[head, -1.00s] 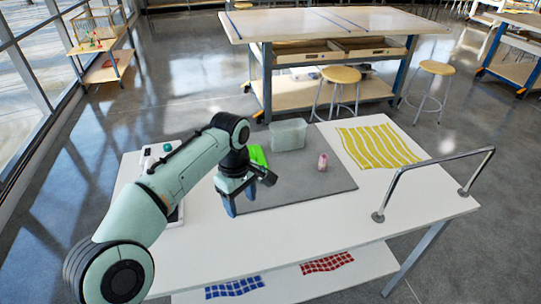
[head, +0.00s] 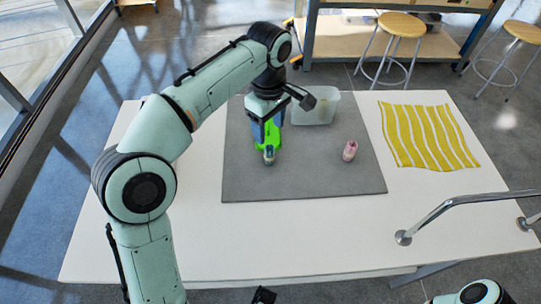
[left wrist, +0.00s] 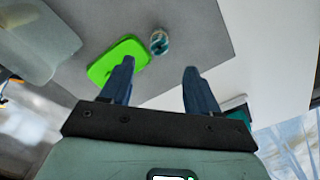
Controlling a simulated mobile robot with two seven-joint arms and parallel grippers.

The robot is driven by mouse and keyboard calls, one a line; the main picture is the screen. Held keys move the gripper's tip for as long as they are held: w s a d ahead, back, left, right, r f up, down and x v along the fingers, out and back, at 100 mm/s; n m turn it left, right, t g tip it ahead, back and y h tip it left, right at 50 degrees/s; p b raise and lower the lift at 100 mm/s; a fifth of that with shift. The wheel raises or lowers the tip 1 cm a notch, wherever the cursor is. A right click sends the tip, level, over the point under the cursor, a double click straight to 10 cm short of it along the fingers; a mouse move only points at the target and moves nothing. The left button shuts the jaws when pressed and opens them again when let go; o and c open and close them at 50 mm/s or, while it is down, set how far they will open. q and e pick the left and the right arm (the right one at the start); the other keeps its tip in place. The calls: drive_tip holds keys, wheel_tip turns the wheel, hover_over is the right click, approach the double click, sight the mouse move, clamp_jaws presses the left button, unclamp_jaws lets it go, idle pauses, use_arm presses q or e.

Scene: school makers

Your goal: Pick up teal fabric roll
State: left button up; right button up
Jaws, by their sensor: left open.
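The teal fabric roll (head: 268,157) is a small upright roll on the grey mat, partly hidden by my left gripper in the head view. In the left wrist view the roll (left wrist: 159,43) shows teal and white, just beyond the gap between the fingertips. My left gripper (head: 267,140) points down over the mat near the roll. In the left wrist view the gripper (left wrist: 159,67) has its two blue fingers apart, with nothing held. A dark part at the bottom edge of the head view (head: 263,296) may belong to my right gripper; its jaws do not show.
A bright green flat piece (left wrist: 115,60) lies beside the roll. A translucent bin (head: 316,108) stands at the mat's back, and a pink roll (head: 349,151) to the right. Yellow striped fabric (head: 428,137) lies on the white table (head: 300,235). A metal rail (head: 450,208) is at right.

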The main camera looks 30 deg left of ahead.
sight(269, 148)
use_arm(q)
wheel_tip(269, 148, down, 3)
drive_tip(key=shift+w+r, duration=0.1)
drive_tip(key=shift+r, duration=0.1)
wheel_tip(269, 148, down, 5)
drive_tip(key=shift+b, duration=1.1)
use_arm(e)
drive_tip(key=shift+w+f, duration=0.3)
drive_tip(key=shift+f, duration=0.2)
drive_tip(key=shift+w+f, duration=0.3)
drive_tip(key=shift+f, duration=0.2)
use_arm(q)
drive_tip(key=shift+c, duration=0.3)
drive_tip(key=c, duration=1.1)
